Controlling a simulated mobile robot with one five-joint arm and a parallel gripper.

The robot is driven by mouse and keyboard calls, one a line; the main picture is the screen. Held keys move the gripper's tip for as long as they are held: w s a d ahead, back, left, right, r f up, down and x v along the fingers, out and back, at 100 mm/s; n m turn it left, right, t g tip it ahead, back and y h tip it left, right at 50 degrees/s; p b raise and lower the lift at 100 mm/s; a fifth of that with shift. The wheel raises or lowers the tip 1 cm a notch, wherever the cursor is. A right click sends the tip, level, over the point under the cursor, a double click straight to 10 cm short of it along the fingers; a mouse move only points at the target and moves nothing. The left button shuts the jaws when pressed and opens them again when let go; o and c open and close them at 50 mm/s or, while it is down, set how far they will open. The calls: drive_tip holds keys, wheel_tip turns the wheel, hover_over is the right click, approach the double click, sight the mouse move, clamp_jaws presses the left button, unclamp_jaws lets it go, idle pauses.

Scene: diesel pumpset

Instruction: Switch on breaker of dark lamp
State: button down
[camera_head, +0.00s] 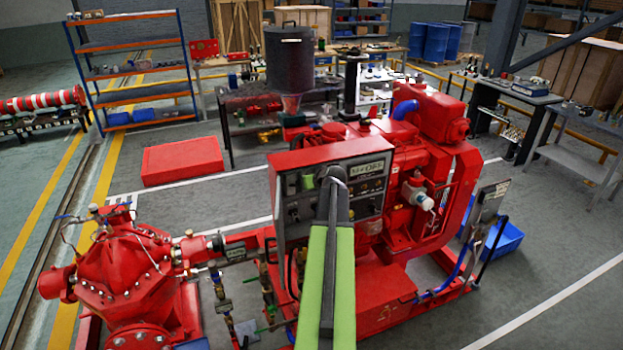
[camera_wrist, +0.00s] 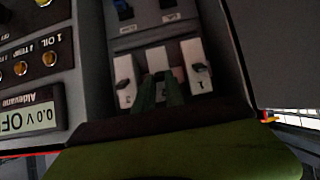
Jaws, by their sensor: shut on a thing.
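The red pumpset's control panel (camera_head: 290,214) faces me in the camera_head view. In the wrist view the panel appears upside down, with three white breakers in a row: a left breaker (camera_wrist: 124,92), a middle breaker (camera_wrist: 157,58) and a right breaker (camera_wrist: 198,68). My gripper (camera_wrist: 161,90) is shut at the middle breaker, its green fingers covering the lever there. Lamps such as the amber lamp (camera_wrist: 49,58) sit left of the breakers; those in clear view look lit. I cannot make out a dark lamp.
A display (camera_wrist: 28,119) reading 0.0 V OFF lies below the lamps in the wrist view. Blue and dark switches (camera_wrist: 124,10) sit above the breakers. A red pump (camera_head: 130,265) stands left of the panel, and a blue crate (camera_head: 503,240) lies right of the engine.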

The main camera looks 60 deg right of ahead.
drive_tip(key=shift+s, duration=0.1)
drive_tip(key=c, duration=1.4)
unclamp_jaws()
drive_tip(key=shift+d, duration=0.1)
drive_tip(key=p+v, duration=0.4)
drive_tip(key=v, duration=0.3)
drive_tip(key=shift+s+r, duration=0.1)
drive_tip(key=shift+r, duration=0.05)
